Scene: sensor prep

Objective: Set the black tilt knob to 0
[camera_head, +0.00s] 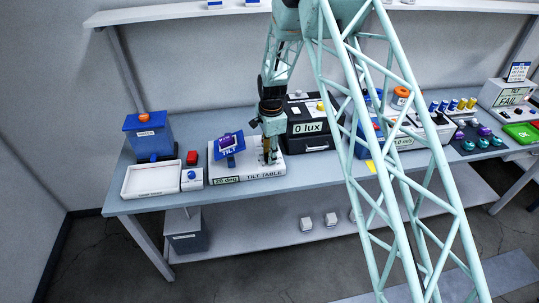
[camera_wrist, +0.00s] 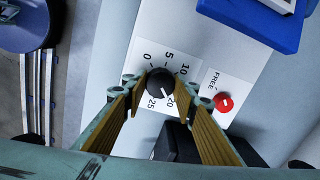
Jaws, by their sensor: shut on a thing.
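The black tilt knob (camera_wrist: 157,80) sits on a white dial plate (camera_wrist: 160,45) marked 0, 5, 10, 20 and 25 in the wrist view. Its white mark points to the lower right, near the 20. My gripper (camera_wrist: 160,86) has one finger on each side of the knob and is shut on it. In the head view my gripper (camera_head: 268,150) reaches down to the right part of the white tilt table (camera_head: 262,173), hiding the knob there. The tilt table's readout (camera_head: 227,181) seems to show 25 deg. Its blue platform (camera_head: 230,147) is tilted.
A red knob (camera_wrist: 224,102) labelled FREE sits close to the right finger. A black 0 lux box (camera_head: 310,127) stands just behind and right of my gripper. A white tray (camera_head: 150,180), blue box (camera_head: 147,137) and red block (camera_head: 192,158) are at left.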

